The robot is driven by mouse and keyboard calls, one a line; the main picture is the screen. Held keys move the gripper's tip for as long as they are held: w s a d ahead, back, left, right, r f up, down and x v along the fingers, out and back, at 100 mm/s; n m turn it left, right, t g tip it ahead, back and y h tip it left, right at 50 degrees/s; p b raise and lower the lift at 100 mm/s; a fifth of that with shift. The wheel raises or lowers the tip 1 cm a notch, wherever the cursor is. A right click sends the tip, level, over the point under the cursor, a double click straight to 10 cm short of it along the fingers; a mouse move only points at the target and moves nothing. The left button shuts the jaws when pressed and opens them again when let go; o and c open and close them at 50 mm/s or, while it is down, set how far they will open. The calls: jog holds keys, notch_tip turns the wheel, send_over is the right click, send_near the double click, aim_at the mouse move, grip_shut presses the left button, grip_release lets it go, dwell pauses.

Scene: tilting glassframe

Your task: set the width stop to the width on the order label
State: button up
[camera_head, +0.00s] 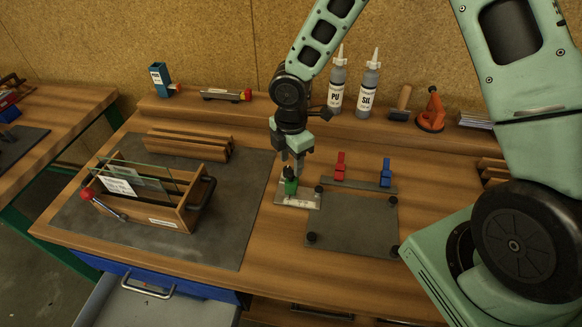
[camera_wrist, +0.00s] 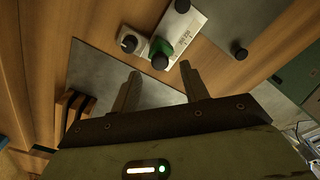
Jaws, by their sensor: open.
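The width stop looks to be the green block with a black knob (camera_head: 290,186) on a pale scale plate (camera_head: 289,202) at the bench's middle. In the wrist view the green block (camera_wrist: 166,48) sits on the plate, with its black knob toward my fingers. My gripper (camera_head: 293,168) points down just above the green block, open and empty. In the wrist view its two fingertips (camera_wrist: 160,70) lie to either side of the black knob; I cannot tell their height over it. A white label (camera_head: 117,186) is on the glass in the wooden crate (camera_head: 165,214) at left; its writing is too small to read.
Right of the scale is a dark plate (camera_head: 350,225) with black corner knobs, and a red clamp (camera_head: 340,166) and a blue clamp (camera_head: 386,173) behind it. Bottles (camera_head: 368,92) and tools stand on the back ledge. A drawer (camera_head: 160,305) is open at the front left.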

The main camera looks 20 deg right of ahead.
aim_at(291, 173)
jog(key=shift+f, duration=1.75)
grip_shut()
jog(key=shift+s+d, duration=0.4)
jog(key=shift+d, duration=0.25)
jog(key=shift+s+d, duration=0.4)
jog(key=shift+d, duration=0.25)
grip_release()
jog(key=shift+r, duration=0.15)
